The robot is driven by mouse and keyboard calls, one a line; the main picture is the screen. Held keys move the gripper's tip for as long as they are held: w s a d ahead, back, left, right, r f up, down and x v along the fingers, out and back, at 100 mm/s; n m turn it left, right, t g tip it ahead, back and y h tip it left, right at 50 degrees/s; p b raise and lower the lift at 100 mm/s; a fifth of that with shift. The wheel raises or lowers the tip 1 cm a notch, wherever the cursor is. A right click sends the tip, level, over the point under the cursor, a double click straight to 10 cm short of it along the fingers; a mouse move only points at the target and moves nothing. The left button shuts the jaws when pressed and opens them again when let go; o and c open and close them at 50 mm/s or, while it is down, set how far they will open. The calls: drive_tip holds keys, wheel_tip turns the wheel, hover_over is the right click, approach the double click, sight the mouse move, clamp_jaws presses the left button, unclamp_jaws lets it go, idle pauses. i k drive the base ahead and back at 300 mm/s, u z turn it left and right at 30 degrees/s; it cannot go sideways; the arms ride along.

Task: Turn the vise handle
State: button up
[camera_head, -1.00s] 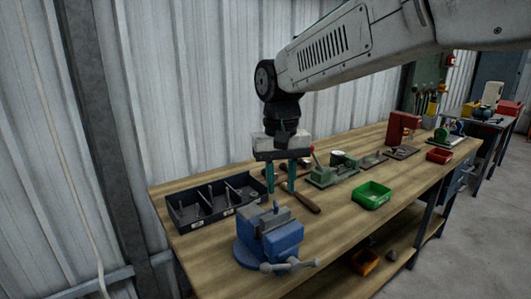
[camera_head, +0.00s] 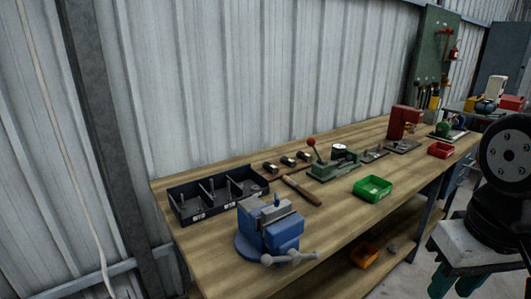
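The blue vise (camera_head: 270,232) stands on the near left part of the wooden workbench (camera_head: 225,262). Its grey vise handle (camera_head: 290,258) is a bar with round ends, across the front of the vise near the bench's front edge. My gripper (camera_head: 454,287) is at the lower right, in front of the bench and well to the right of the handle. Its two teal fingers point down and are apart with nothing seen between them; their tips are cut off by the picture's lower edge.
A black divided tray (camera_head: 215,211) lies left of the vise. A hammer (camera_head: 301,190), a green fixture with a red-knobbed lever (camera_head: 333,168), a green bin (camera_head: 371,188) and a red bin (camera_head: 440,150) stand farther right. An orange bin (camera_head: 364,255) is on the lower shelf.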

sight(293, 257)
drive_tip(key=u, duration=1.5)
drive_tip(key=k, duration=0.55)
drive_tip(key=z, duration=1.5)
